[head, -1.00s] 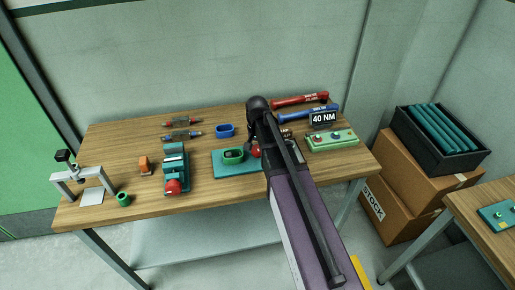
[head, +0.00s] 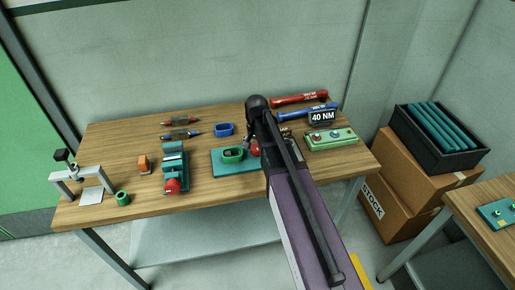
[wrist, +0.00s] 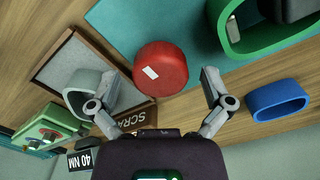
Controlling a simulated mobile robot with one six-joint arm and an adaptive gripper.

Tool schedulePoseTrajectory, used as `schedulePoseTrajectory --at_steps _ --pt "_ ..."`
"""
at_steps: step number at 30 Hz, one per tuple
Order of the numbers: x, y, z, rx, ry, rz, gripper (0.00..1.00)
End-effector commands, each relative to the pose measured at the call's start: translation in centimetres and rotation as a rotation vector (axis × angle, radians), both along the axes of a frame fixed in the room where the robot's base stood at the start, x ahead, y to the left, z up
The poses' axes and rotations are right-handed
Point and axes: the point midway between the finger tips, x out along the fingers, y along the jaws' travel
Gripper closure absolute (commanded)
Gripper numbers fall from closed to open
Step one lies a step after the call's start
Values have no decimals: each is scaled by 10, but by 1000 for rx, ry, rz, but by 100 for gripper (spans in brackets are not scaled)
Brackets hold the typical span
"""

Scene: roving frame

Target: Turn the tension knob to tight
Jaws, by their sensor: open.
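A round red knob (wrist: 160,68) with a white mark on its top sits at the edge of a teal mat (wrist: 125,22) in the wrist view. In the head view the red knob (head: 254,149) shows beside my arm, next to a green oval ring (head: 233,154). My gripper (wrist: 160,88) is open, with one finger to each side of the knob and visible space between finger and knob. I cannot tell whether the fingertips are down at the knob's height.
A blue oval ring (wrist: 277,100) lies close to the right finger. A shallow grey tray (wrist: 75,60) with a SCRAP label is under the left finger. A green box with buttons (head: 331,140) and a 40 NM display (head: 323,118) stand right.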

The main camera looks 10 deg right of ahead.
Motion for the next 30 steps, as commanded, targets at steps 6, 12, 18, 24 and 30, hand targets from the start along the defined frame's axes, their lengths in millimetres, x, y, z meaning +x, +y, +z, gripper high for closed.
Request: schedulePoseTrajectory --at_steps 6,12,18,24,30 --pt "0 0 0 0 0 16 0" --pt "0 0 0 0 0 76 0" --pt "0 0 0 0 0 188 0" --pt "0 0 0 0 0 321 0" --pt "0 0 0 0 0 453 0"
